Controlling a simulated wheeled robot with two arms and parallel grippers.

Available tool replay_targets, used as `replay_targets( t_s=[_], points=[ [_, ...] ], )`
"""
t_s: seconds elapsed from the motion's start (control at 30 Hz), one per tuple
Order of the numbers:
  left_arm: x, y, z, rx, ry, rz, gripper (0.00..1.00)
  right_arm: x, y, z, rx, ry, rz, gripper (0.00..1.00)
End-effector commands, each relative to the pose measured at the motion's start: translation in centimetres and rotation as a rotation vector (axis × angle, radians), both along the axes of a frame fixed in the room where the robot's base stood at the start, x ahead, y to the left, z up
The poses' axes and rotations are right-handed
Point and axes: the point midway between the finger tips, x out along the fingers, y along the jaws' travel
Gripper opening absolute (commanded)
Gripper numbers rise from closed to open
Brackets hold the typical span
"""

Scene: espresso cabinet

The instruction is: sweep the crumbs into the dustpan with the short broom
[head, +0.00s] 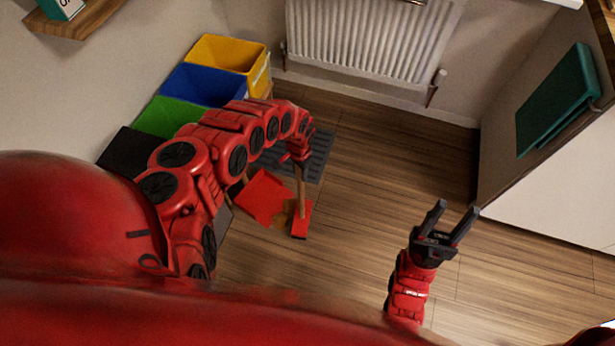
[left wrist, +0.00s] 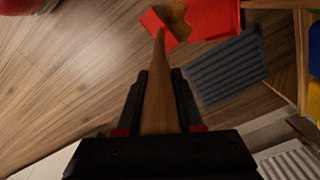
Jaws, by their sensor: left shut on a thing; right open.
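The short broom has a wooden handle (head: 301,185) and a red head (head: 301,222) low at the floor. My left gripper (head: 299,158) is shut on the handle, which also runs between the fingers in the left wrist view (left wrist: 157,100). The red dustpan (head: 262,194) lies on the floor left of the broom head; part of it shows in the left wrist view (left wrist: 212,20). A brown patch of crumbs (head: 284,213) lies between the broom head and the dustpan, at the pan's edge; single crumbs cannot be made out. My right gripper (head: 450,225) is open and empty, well to the right.
A dark grey ribbed mat (head: 316,158) lies behind the dustpan. Yellow (head: 232,55), blue (head: 195,85), green (head: 165,117) and black bins line the left wall. A radiator (head: 365,40) is at the back, a white cabinet (head: 550,190) at right. The middle floor is clear.

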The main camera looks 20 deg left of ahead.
Motion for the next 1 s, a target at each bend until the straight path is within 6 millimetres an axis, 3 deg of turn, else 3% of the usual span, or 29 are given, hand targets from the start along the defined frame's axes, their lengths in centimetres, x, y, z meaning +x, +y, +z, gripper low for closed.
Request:
replay_targets(
  t_s=[0.8,1.0],
  points=[
    [2.8,8.1,-0.2,0.002,-0.006,0.003,0.00,0.0,0.0,-3.1,0.000,0.000,0.000,0.50],
    [3.2,9.1,-0.2,0.005,-0.005,0.003,0.00,0.0,0.0,-3.6,0.000,0.000,0.000,0.50]
  ],
)
